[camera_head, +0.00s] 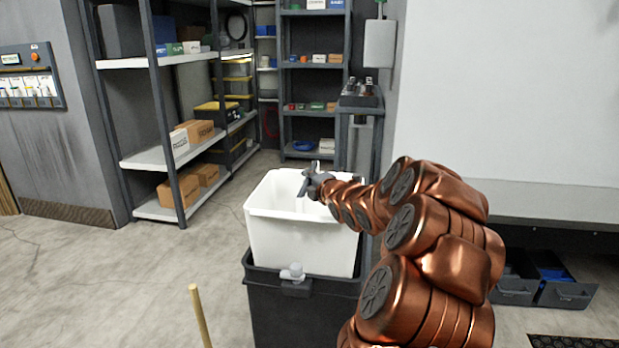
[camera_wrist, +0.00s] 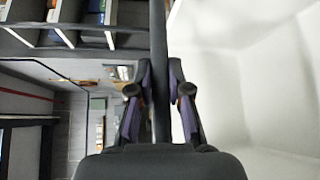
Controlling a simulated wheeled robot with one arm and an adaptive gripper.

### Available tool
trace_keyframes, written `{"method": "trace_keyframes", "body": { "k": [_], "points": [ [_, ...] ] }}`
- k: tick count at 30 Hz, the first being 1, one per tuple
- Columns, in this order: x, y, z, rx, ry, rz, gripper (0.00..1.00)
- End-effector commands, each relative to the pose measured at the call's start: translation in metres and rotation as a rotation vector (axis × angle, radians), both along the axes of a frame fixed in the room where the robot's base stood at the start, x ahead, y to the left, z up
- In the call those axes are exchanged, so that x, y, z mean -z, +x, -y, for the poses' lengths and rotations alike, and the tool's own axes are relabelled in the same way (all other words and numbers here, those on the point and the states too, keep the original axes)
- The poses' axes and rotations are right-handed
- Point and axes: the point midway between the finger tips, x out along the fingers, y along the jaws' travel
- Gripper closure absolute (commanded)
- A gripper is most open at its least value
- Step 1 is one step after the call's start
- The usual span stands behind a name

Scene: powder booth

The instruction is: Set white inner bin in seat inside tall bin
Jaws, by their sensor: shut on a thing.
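The white inner bin (camera_head: 300,238) is upright, slightly turned, at the mouth of the dark tall bin (camera_head: 290,322). Most of the white bin stands above the dark rim; the front rim hides its lower edge, so I cannot tell how deep it sits or whether it touches. My gripper (camera_head: 311,182) is at the far rim of the white bin in the head view. In the wrist view, my gripper's fingers (camera_wrist: 160,98) close on the bin's wall, seen edge-on as a dark strip, with the pale bin interior (camera_wrist: 255,90) to the right.
A grey shelf rack (camera_head: 150,160) with cardboard boxes stands at the left. A narrow stand (camera_head: 359,125) is behind the bins. A yellowish pole (camera_head: 199,315) rises at the front left. Dark blue-lined trays (camera_head: 557,285) lie at the right.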

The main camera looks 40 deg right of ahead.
Motion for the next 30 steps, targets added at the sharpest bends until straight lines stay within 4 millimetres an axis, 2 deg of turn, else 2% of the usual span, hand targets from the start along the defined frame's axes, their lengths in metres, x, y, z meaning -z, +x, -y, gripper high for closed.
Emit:
{"method": "trace_keyframes", "body": {
  "k": [30],
  "points": [
    [0.083,0.000,0.001,0.002,0.000,0.002,1.00]
  ]
}}
